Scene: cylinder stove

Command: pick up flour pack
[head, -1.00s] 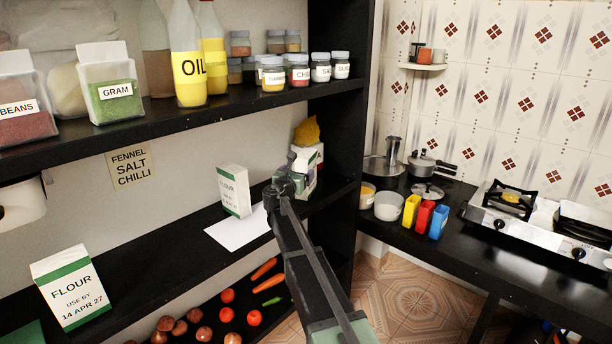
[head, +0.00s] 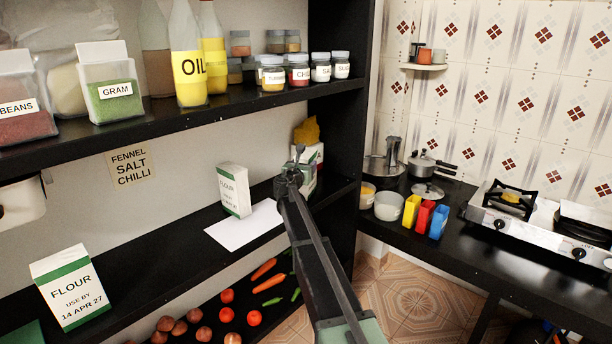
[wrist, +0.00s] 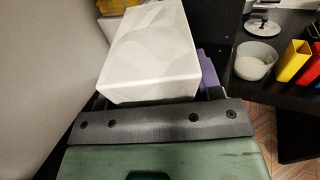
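One white-and-green flour pack (head: 234,190) stands upright on the middle shelf behind a white sheet. Another flour pack (head: 70,287), labelled "USE BY 14 APR 27", stands at the lower left. A third white-and-green pack (head: 313,153) stands at the shelf's right end, partly hidden by my gripper (head: 298,172); its label cannot be read. In the wrist view a white pack top (wrist: 155,45) fills the space just beyond the dark bar of my gripper.
A yellow item (head: 307,131) shows behind the right-hand pack. The black shelf upright (head: 338,130) is close on the right. The upper shelf (head: 180,115) with jars and bottles overhangs. A white sheet (head: 245,224) lies on the middle shelf. Vegetables lie below.

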